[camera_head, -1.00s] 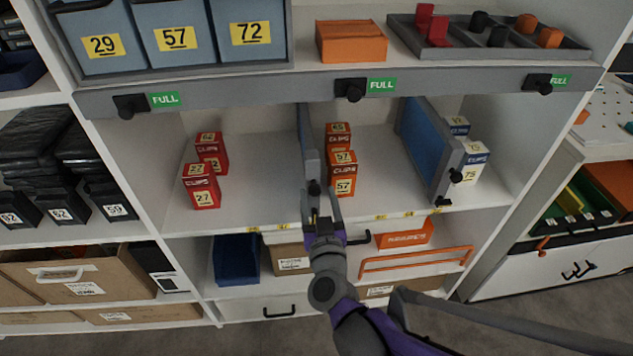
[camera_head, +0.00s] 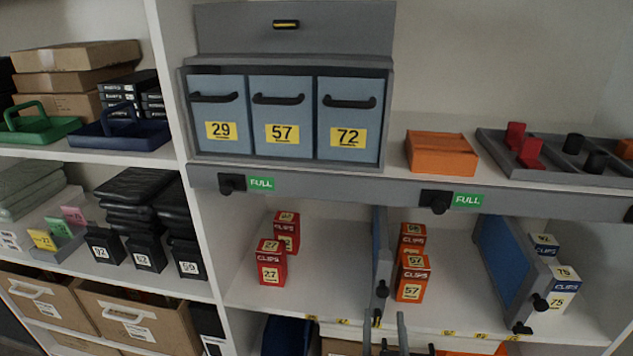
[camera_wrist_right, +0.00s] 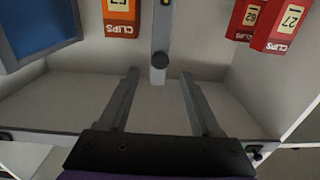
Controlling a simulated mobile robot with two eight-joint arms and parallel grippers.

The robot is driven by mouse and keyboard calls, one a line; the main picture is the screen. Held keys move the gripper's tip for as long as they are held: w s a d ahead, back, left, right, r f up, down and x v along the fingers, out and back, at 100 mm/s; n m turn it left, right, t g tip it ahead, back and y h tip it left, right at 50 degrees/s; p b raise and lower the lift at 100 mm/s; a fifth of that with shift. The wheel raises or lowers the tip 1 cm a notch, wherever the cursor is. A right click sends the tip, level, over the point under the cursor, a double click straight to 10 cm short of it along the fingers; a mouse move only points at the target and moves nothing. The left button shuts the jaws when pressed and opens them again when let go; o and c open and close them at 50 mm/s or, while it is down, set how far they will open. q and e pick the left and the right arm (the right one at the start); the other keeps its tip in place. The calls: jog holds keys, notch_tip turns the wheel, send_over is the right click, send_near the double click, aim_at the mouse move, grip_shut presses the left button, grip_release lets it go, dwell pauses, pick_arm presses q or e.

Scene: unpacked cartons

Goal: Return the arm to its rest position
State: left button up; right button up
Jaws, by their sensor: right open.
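My right gripper (camera_head: 385,330) shows at the bottom of the head view, its two fingers apart and empty. In the wrist view my right gripper (camera_wrist_right: 158,74) is open, its fingers pointing into the shelf bay. The grey divider (camera_head: 381,252) with a black knob stands upright ahead of it, between red clips boxes (camera_head: 271,262) and orange clips boxes (camera_head: 413,278). The divider's knob (camera_wrist_right: 160,60) shows between the fingertips in the wrist view, with no visible contact. My left gripper is not in view.
A blue-faced divider (camera_head: 509,262) stands at right beside blue and white clips boxes (camera_head: 563,290). Above the bay runs a grey rail (camera_head: 330,190) with black knobs and green FULL labels. Blue bins (camera_head: 281,118) stand on the upper shelf. The shelf floor between the boxes is clear.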

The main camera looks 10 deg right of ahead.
jog(key=s+a+f+n+g+y, duration=0.5)
jog(key=s+a+f+g+y, duration=0.1)
jog(key=a+f+y, duration=0.15)
jog(key=s+d+f+m+g+h, duration=0.1)
jog(key=s+d+f+g, duration=0.2)
jog(key=s, duration=0.3)
jog(key=s+d+f+m+g+h, duration=0.1)
jog(key=s+d+f+g+h, duration=0.1)
jog(key=s+d+f+g, duration=0.35)
pick_arm(q)
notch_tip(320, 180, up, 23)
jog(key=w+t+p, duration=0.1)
jog(key=p, duration=1.9)
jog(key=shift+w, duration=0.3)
pick_arm(e)
notch_tip(320, 180, up, 25)
jog(key=a+t, duration=0.1)
jog(key=t, duration=0.1)
jog(key=shift+a, duration=0.4)
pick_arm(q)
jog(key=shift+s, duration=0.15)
pick_arm(e)
jog(key=shift+t, duration=0.25)
